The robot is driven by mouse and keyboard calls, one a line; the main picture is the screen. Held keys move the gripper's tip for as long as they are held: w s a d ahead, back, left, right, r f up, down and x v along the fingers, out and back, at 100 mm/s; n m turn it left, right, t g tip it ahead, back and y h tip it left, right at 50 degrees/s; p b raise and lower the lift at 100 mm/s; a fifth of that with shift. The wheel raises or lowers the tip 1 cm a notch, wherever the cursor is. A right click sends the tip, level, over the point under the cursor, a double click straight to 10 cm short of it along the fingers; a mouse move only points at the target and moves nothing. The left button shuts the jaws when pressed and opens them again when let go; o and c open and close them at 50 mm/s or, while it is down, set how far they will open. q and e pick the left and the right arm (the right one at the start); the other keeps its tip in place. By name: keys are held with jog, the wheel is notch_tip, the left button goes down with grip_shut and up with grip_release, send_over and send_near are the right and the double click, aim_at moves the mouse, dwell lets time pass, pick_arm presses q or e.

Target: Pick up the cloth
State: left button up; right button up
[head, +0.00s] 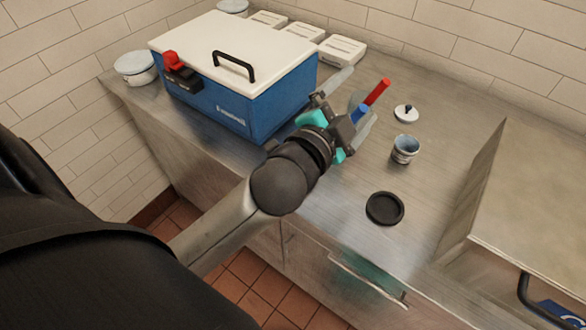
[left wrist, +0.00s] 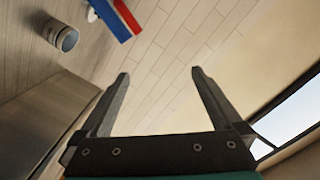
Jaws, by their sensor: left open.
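My left gripper (head: 362,94) is above the counter, right of the blue cooler. Its fingers (left wrist: 160,74) are open, with nothing between them in the wrist view. My right gripper is not in view.
The blue cooler (head: 210,95) with a white lid stands left. A cup (head: 405,149), which also shows in the left wrist view (left wrist: 61,36), a small lid (head: 405,113) and a black disc (head: 385,208) lie right. White boxes (head: 342,50) line the wall. A raised block (head: 540,200) bounds the right.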

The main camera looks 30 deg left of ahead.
pick_arm(q)
jog(key=s+d+r+m+h, duration=0.2)
jog(key=d+r+m+h, duration=0.9)
jog(key=r+m+h, duration=0.6)
jog(key=s+d+f+m+g, duration=0.35)
jog(key=m+g, duration=0.35)
jog(key=m, duration=0.3)
jog(key=s+d+f+m+g, duration=0.2)
jog(key=d+f+m+g, duration=0.25)
jog(key=m+g, duration=0.45)
jog(key=a+f+m+g+y, duration=0.1)
jog(key=a+f+m+y, duration=0.6)
jog(key=a+f+y, duration=0.35)
jog(key=w+a+f+y, duration=0.1)
jog(key=a+y, duration=0.3)
jog(key=a, duration=0.5)
jog(key=w+a+f+y, duration=0.2)
jog(key=a+y, duration=0.1)
jog(key=a, duration=0.5)
jog(key=shift+m, duration=0.3)
jog(key=f, duration=0.8)
jog(key=shift+s+a+f, duration=0.15)
jog(key=shift+a+f, duration=0.05)
jog(key=shift+f, duration=0.15)
jog(key=shift+w+a+f, duration=0.1)
jog(key=shift+w+f, duration=0.05)
jog(key=shift+f, duration=1.35)
jog(key=shift+w+a+f, duration=0.1)
jog(key=shift+w+f, duration=0.05)
jog(key=shift+f, duration=1.3)
